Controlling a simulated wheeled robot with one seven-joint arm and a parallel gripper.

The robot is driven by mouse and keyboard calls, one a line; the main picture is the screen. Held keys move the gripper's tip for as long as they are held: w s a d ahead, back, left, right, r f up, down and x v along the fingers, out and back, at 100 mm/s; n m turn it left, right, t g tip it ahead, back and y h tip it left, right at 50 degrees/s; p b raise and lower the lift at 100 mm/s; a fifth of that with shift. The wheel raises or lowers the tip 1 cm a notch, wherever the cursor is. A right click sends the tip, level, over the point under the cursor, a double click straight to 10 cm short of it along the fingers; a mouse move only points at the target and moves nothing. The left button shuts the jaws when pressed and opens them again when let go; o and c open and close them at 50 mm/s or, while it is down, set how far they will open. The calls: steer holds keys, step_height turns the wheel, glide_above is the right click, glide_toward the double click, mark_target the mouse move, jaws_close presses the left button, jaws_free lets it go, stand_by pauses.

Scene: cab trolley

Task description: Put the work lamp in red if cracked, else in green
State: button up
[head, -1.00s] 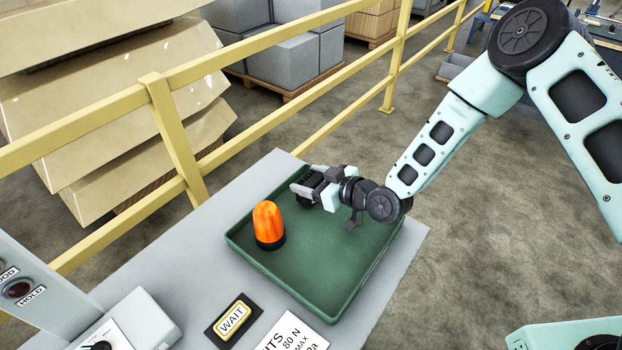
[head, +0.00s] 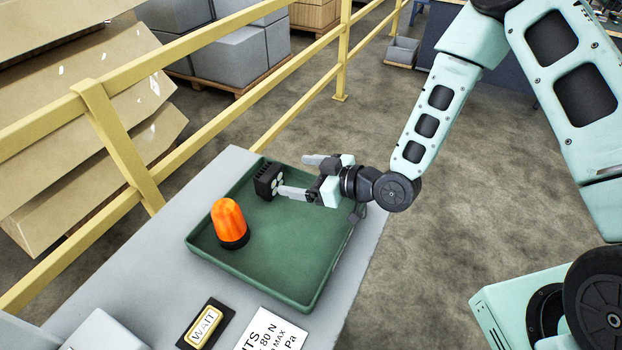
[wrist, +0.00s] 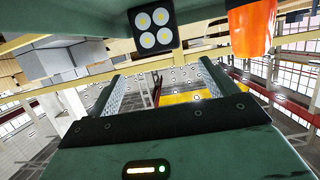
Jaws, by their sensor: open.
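The work lamp (head: 268,181) is a small black block with round lights on its face, standing near the back corner of a dark green tray (head: 300,296). In the wrist view its face (wrist: 154,27) shows several pale yellow round lights; I see no clear crack at this size. My gripper (head: 292,176) is open and empty just right of the lamp, fingers pointing towards it. In the wrist view the fingers (wrist: 160,80) are spread apart below the lamp. No red container is in view.
An orange beacon (head: 229,222) with a black base stands in the tray, left of the lamp; it also shows in the wrist view (wrist: 251,28). A WAIT sign (head: 206,323) and a printed sheet (head: 270,332) lie in front. A yellow railing (head: 120,145) runs behind.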

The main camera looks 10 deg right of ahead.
steer(key=s+d+r+m+g+h, duration=0.1)
steer(key=s+d+r+g+h, duration=0.1)
steer(key=s+r, duration=0.3)
steer(key=s+d+r+m+g+h, duration=0.1)
steer(key=s+r+g+h, duration=0.3)
steer(key=s, duration=0.8)
steer(key=s+d+r+g+h, duration=0.3)
steer(key=s+r+h, duration=0.2)
steer(key=s, duration=0.3)
steer(key=shift+s+d+r+m, duration=0.3)
steer(key=shift+r+m, duration=0.1)
steer(key=shift+r, duration=0.25)
steer(key=shift+w, duration=0.1)
